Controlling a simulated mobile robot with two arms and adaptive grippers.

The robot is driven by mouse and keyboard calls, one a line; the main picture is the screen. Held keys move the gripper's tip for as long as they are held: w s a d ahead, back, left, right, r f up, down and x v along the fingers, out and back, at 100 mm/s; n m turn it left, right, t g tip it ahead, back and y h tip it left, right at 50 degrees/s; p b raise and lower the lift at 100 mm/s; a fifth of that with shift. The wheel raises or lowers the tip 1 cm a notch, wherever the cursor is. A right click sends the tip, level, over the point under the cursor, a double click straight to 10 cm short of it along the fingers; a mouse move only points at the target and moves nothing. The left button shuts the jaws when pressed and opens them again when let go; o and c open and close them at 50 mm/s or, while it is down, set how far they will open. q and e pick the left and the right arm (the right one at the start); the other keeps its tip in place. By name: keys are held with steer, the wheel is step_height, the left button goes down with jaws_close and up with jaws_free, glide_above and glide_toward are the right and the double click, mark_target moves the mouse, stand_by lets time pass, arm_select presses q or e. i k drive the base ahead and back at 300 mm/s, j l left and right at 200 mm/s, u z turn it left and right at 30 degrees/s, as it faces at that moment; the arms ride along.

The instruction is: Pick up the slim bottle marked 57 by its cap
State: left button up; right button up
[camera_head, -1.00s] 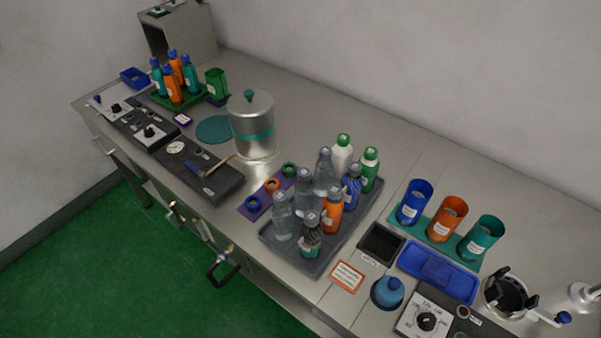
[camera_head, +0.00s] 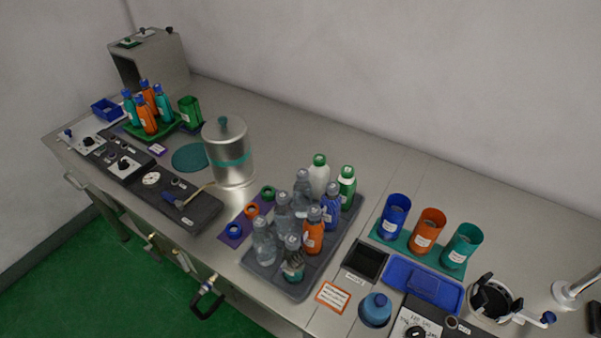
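Several slim bottles stand upright on a grey tray (camera_head: 280,282) near the bench's middle front. A dark patterned bottle with a teal base (camera_head: 292,262) stands at the tray's front. The labels are too small to read, so I cannot tell which bottle is marked 57. Neither of my grippers shows in the head view.
A metal canister (camera_head: 229,155) stands left of the tray. Three coloured cups (camera_head: 428,230) and a blue tray (camera_head: 397,273) are to the right. A green tray (camera_head: 181,122) with slim bottles is at the far left. The bench is clear behind the tray.

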mark_target(263, 239)
steer(key=z, duration=0.3)
steer(key=k+j+z, duration=0.1)
steer(key=j+z, duration=0.15)
steer(key=z, duration=0.2)
steer(key=k+j+z, duration=0.15)
steer(key=z, duration=0.3)
steer(key=k+j+z, duration=0.15)
steer(key=j+z, duration=0.15)
steer(key=z, duration=0.15)
steer(key=k+j, duration=0.15)
steer(key=k, duration=0.1)
